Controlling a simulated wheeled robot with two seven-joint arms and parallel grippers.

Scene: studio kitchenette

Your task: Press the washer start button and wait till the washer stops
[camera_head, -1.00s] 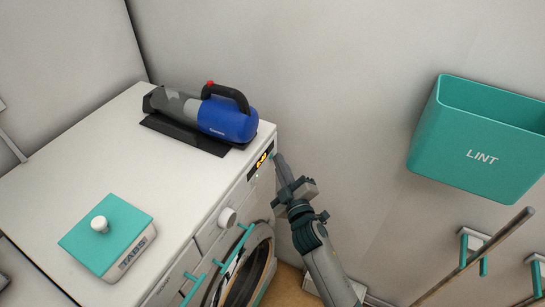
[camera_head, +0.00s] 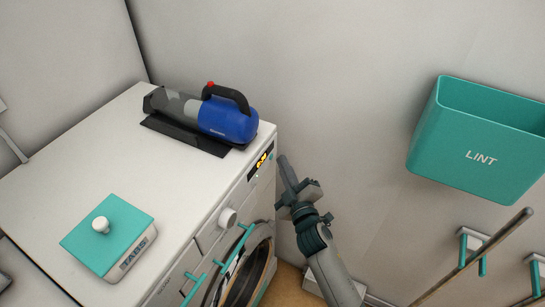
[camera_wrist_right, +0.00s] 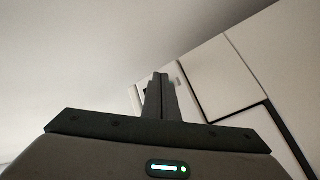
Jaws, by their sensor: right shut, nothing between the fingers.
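The white washer (camera_head: 185,195) stands at the left, its front facing right. Its round door (camera_head: 250,275) shows low on the front and is partly cut off by the frame. A dark display (camera_head: 262,160) with lit amber digits sits at the far top of its front, with a small green light below it. A small start button beside the display is too small to make out surely. My right gripper (camera_head: 286,168) is shut and empty, its tip just right of the display and apart from it. Its closed fingers (camera_wrist_right: 160,97) also show in the right wrist view. My left gripper is out of view.
A blue and grey handheld vacuum (camera_head: 215,115) lies on a dark base on the washer top. A teal-lidded box (camera_head: 108,235) labelled TABS stands nearer. A teal LINT bin (camera_head: 475,150) hangs on the right wall, above rods in holders. The rest of the top is clear.

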